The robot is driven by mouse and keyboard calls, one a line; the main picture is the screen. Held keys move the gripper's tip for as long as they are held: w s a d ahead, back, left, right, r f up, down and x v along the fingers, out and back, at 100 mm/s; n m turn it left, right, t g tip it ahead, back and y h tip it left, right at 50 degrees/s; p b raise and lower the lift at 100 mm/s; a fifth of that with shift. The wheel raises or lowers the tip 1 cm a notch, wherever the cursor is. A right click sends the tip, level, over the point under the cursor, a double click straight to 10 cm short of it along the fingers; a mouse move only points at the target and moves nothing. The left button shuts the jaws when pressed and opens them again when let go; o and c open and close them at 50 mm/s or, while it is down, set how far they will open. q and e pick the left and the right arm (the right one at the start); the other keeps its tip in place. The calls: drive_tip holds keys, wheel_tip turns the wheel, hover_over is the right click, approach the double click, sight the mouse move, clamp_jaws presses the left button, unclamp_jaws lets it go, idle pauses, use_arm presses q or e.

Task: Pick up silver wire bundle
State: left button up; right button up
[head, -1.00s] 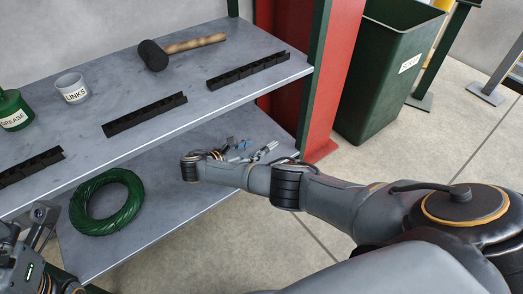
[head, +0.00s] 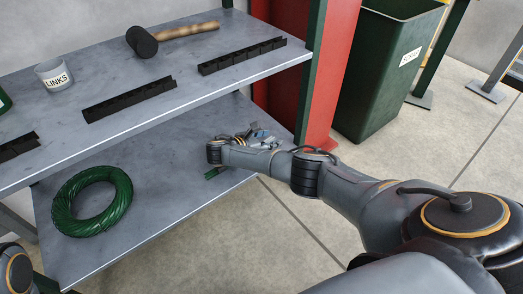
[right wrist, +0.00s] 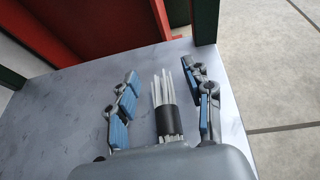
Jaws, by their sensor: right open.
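The silver wire bundle (right wrist: 165,118) is a cluster of thin pale rods with a black band around it. In the right wrist view it lies on the grey shelf between my right gripper's fingers, with a gap on both sides. My right gripper (right wrist: 163,75) is open, its blue-padded fingers to the left and right of the bundle. In the head view the right gripper (head: 262,137) is over the back right of the lower shelf, and I cannot clearly make out the bundle there. My left gripper is out of view.
A green coil (head: 92,201) lies on the lower shelf (head: 165,205), and a small green piece (head: 213,173) shows beside my right forearm. The upper shelf holds a mallet (head: 142,42), a links cup (head: 54,75) and black racks (head: 130,98). A red panel and green post stand behind the gripper.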

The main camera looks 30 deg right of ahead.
clamp_jaws()
drive_tip(key=shift+r, duration=0.15)
